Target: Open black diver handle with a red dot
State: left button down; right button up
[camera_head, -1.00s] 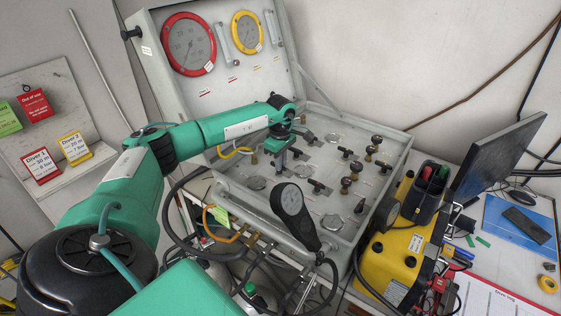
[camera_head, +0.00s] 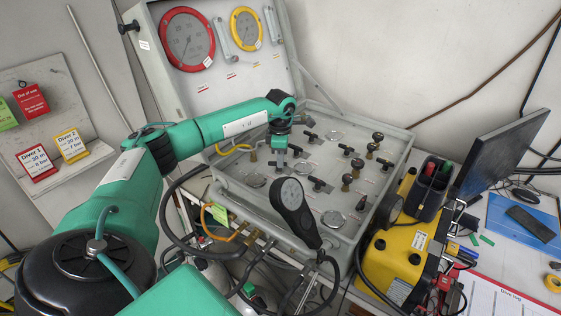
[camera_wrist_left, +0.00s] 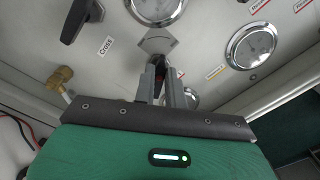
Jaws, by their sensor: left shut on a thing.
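The grey diver air panel (camera_head: 318,206) lies in its open case, with several black handles and knobs on its face. My left gripper (camera_head: 281,165) points down at the panel's left part. In the left wrist view its two grey fingers (camera_wrist_left: 165,88) are shut on a small dark handle (camera_wrist_left: 167,76), mostly hidden between them. A hint of red shows beside the fingertips, but I cannot make out a clear dot. Another black handle (camera_wrist_left: 82,18) stands free near a "Cross" label. My right gripper is not in view.
Round gauges (camera_wrist_left: 251,45) sit near the fingers in the left wrist view. A black handheld gauge (camera_head: 292,205) stands at the case's front edge, with hoses below. A yellow case (camera_head: 398,262) and a monitor (camera_head: 497,150) stand to the right.

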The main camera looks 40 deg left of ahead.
pick_arm(q)
jog(key=n+b, duration=0.1)
jog(key=n, duration=0.4)
jog(key=shift+w+a+n, duration=0.1)
jog(key=shift+a+n, duration=0.05)
jog(key=shift+n, duration=0.15)
jog(key=n, duration=0.4)
jog(key=shift+b, duration=0.4)
jog(key=shift+n, duration=0.6)
jog(key=shift+a, duration=0.1)
jog(key=c, duration=1.5)
grip_release()
jog(key=shift+o, duration=0.2)
jog(key=shift+r, duration=0.1)
